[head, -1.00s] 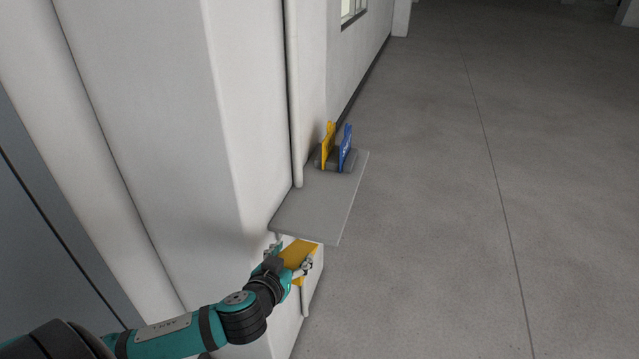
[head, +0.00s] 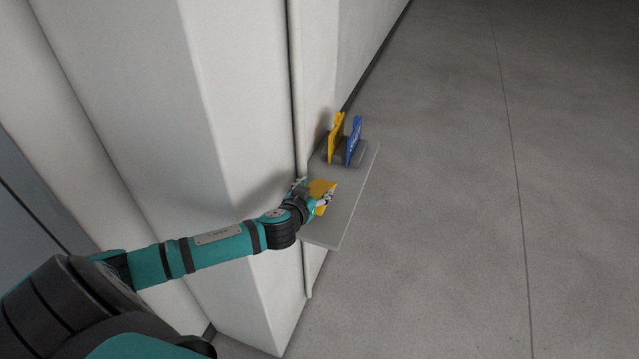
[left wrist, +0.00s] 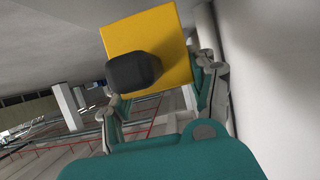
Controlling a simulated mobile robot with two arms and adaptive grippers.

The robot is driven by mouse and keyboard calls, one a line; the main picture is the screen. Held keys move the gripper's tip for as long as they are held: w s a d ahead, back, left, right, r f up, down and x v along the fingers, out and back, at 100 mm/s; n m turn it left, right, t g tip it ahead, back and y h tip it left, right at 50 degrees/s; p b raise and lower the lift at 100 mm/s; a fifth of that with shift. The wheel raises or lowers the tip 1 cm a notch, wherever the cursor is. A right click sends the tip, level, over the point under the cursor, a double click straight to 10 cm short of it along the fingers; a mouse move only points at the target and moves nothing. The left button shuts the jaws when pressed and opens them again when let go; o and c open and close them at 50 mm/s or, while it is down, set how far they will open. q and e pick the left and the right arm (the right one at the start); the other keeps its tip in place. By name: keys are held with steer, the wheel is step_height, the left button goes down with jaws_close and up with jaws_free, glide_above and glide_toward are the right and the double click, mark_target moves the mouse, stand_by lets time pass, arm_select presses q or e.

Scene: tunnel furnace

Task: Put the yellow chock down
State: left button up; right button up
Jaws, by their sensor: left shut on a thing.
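The yellow chock (head: 321,186) is in my left gripper (head: 314,196), over the near part of a grey shelf (head: 338,222) in the head view. I cannot tell whether the chock touches the shelf. In the left wrist view the chock (left wrist: 165,30) shows as a yellow square plate with a dark rounded part (left wrist: 134,70) in front of it. The fingers of my left gripper (left wrist: 160,88) are on both sides of it there. My right gripper is not in view.
At the shelf's far end a dark holder (head: 358,155) carries an upright yellow plate (head: 336,137) and a blue plate (head: 353,141). A white wall (head: 250,100) with a thin vertical pipe borders the shelf on the left. Open grey floor (head: 450,200) lies to the right.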

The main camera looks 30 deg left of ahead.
mark_target(322, 182)
arm_select(q)
steer(key=w, duration=0.1)
steer(key=w+a, duration=0.1)
steer(key=w, duration=0.1)
steer(key=w+p, duration=0.1)
steer(key=shift+w+a+f, duration=0.1)
steer(key=shift+w+a, duration=0.25)
steer(key=shift+w, duration=0.05)
step_height(322, 182, down, 3)
steer(key=shift+r+p, duration=0.15)
steer(key=shift+p, duration=0.2)
steer(key=shift+f, duration=0.5)
steer(key=shift+f, duration=0.1)
steer(key=o, duration=1.6)
